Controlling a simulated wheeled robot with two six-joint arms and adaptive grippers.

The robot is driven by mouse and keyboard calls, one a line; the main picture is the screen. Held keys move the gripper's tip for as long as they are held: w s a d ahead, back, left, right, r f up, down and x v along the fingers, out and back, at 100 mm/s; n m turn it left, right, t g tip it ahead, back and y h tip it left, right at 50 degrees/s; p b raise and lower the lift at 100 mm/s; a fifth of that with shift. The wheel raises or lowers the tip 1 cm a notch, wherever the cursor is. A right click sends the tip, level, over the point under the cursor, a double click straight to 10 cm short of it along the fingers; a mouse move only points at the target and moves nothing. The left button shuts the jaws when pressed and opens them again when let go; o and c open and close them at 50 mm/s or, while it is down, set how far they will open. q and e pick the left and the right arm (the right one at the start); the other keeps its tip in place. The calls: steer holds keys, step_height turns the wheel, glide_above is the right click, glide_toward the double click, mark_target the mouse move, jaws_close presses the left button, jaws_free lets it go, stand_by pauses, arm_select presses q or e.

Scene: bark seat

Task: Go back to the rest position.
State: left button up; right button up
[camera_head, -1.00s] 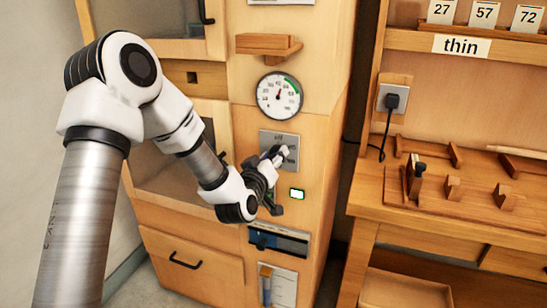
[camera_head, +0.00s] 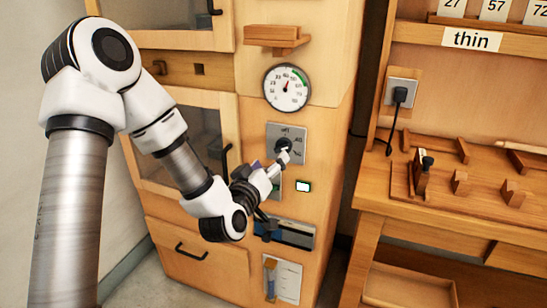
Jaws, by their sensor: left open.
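My left gripper (camera_head: 277,190) is open in front of the wooden cabinet (camera_head: 335,60). It is just below and left of a grey switch plate (camera_head: 299,133) with a dark round knob (camera_head: 284,145). One light finger points up toward the knob and overlaps the plate's lower edge; I cannot tell whether it touches. Nothing shows between the fingers. My left arm comes in from the left and covers part of the cabinet doors. My right gripper is not in view.
A round gauge (camera_head: 287,88) is above the plate, under a small wooden shelf (camera_head: 276,36). A workbench (camera_head: 450,225) with wooden fixtures stands at the right.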

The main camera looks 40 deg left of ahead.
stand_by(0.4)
arm_select(q)
steer(key=s+d+f+m+g+h, duration=0.1)
steer(key=s+d+f+m+g, duration=0.3)
steer(key=f, duration=0.7)
steer(key=s+d+f+g+h, duration=0.25)
steer(key=s+f, duration=0.25)
steer(key=f, duration=0.6)
steer(key=s+d+f+m+g+h, duration=0.1)
steer(key=s+d+f+m+g, duration=0.25)
steer(key=f, duration=0.85)
steer(key=s+d+f+g, duration=0.1)
steer(key=s+f+g, duration=0.2)
steer(key=s, duration=0.5)
steer(key=s+d+f+g, duration=0.2)
steer(key=s+f+g, duration=0.2)
steer(key=s, duration=0.5)
step_height(320, 180, up, 14)
steer(key=p, duration=1.3)
steer(key=shift+s+a+m, duration=0.2)
steer(key=shift+s+m, duration=0.05)
steer(key=shift+m, duration=0.2)
steer(key=shift+f, duration=0.15)
